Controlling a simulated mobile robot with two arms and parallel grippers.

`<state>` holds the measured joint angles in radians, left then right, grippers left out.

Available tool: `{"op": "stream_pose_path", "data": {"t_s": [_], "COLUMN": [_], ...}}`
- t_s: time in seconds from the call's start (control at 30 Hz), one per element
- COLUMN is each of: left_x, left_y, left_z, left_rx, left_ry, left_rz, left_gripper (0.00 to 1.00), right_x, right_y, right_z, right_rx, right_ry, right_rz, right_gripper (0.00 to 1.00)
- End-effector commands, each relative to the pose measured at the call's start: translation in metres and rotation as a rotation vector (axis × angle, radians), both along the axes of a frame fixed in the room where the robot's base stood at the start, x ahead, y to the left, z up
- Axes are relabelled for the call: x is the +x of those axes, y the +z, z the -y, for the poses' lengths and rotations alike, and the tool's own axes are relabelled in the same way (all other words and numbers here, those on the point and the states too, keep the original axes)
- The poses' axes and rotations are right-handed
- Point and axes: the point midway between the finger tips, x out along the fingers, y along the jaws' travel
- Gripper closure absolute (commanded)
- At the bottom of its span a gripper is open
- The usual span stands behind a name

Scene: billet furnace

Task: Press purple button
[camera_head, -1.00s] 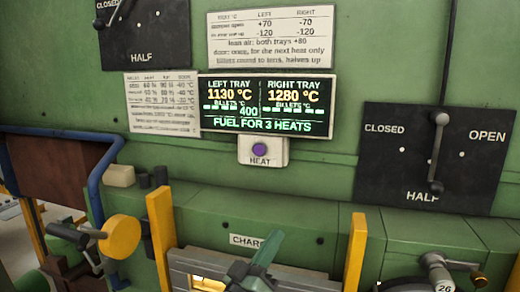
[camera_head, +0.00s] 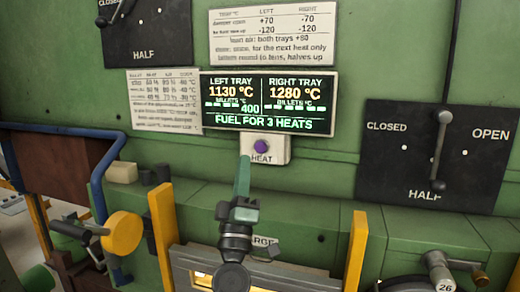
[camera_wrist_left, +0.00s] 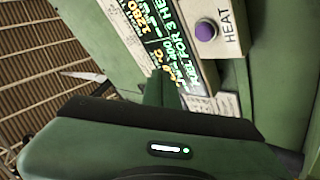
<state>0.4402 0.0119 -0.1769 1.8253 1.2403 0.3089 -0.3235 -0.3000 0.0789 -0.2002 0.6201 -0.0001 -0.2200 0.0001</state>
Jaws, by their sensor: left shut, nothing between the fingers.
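The purple button (camera_head: 261,147) sits on a pale box labelled HEAT (camera_head: 265,157), just under the lit display. It also shows in the left wrist view (camera_wrist_left: 205,31), upper right of centre. My left gripper (camera_head: 243,162) is shut and empty. In the head view its fingertips are just left of and slightly below the button, overlapping the box's left edge. In the left wrist view the closed fingers (camera_wrist_left: 161,88) point up toward the display, left of and below the button. I cannot tell how far the tips are from the panel. My right gripper is not in view.
The display (camera_head: 268,103) reads LEFT TRAY 1130 °C, RIGHT TRAY 1280 °C, FUEL FOR 3 HEATS. A lever plate (camera_head: 395,180) is at right, another (camera_head: 150,45) at upper left. Yellow posts (camera_head: 355,250) flank the charge opening. A yellow round knob (camera_head: 122,232) is at lower left.

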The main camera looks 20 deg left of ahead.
Motion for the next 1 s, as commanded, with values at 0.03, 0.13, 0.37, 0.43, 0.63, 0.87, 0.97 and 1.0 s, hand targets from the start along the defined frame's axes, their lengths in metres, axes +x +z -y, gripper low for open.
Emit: {"op": "stream_pose_path", "data": {"t_s": [0.03, 0.13, 0.37, 0.43, 0.63, 0.87, 0.97, 1.0], "left_x": [0.003, 0.013, 0.046, 0.055, 0.076, 0.085, 0.085, 0.085], "left_y": [-0.001, -0.003, -0.006, -0.005, -0.003, 0.0, 0.0, 0.0], "left_z": [0.0, 0.001, 0.002, 0.002, 0.003, 0.003, 0.003, 0.003], "left_rx": [0.0, 0.0, 0.002, 0.002, 0.001, 0.001, 0.001, 0.0], "left_ry": [0.0, 0.0, 0.0, 0.0, 0.0, 0.0, 0.0, 0.0], "left_rz": [0.002, 0.002, 0.003, 0.003, 0.001, 0.001, 0.001, 0.001], "left_gripper": [1.0, 1.0, 1.0, 1.0, 1.0, 1.0, 1.0, 1.0], "right_x": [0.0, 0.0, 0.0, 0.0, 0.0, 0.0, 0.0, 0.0], "right_y": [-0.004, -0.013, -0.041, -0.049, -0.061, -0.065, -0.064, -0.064], "right_z": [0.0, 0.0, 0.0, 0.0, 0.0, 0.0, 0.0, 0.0], "right_rx": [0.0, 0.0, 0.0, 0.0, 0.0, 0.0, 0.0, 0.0], "right_ry": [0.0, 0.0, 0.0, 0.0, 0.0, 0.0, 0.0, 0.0], "right_rz": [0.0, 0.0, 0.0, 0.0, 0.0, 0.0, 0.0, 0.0], "right_gripper": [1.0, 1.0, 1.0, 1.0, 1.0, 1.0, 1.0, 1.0]}}
